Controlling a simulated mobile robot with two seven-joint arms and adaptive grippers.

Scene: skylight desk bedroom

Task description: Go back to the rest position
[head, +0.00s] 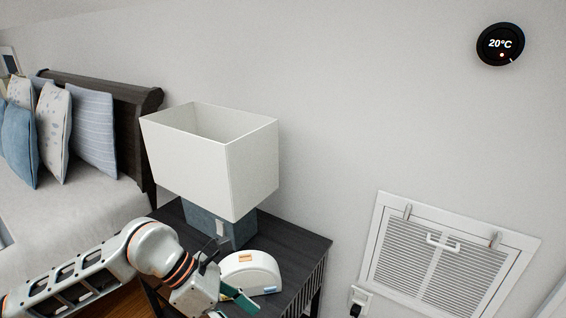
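My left gripper (231,306) is at the bottom of the head view, at the near edge of the dark nightstand (295,246). Its teal fingers look apart, with nothing seen between them; the lower finger is partly cut off by the frame edge. My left arm reaches in from the lower left, in front of the bed. A white rounded device (250,275) with an orange patch on top sits on the nightstand, just behind the gripper; I cannot tell whether they touch. My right gripper is not in view.
A lamp with a white shade (205,160) and blue-grey base stands on the nightstand behind the gripper. The bed (75,215) with pillows is at left. On the wall are a louvred panel (445,255), an outlet (359,298) and a round thermostat (500,44) reading 20°C.

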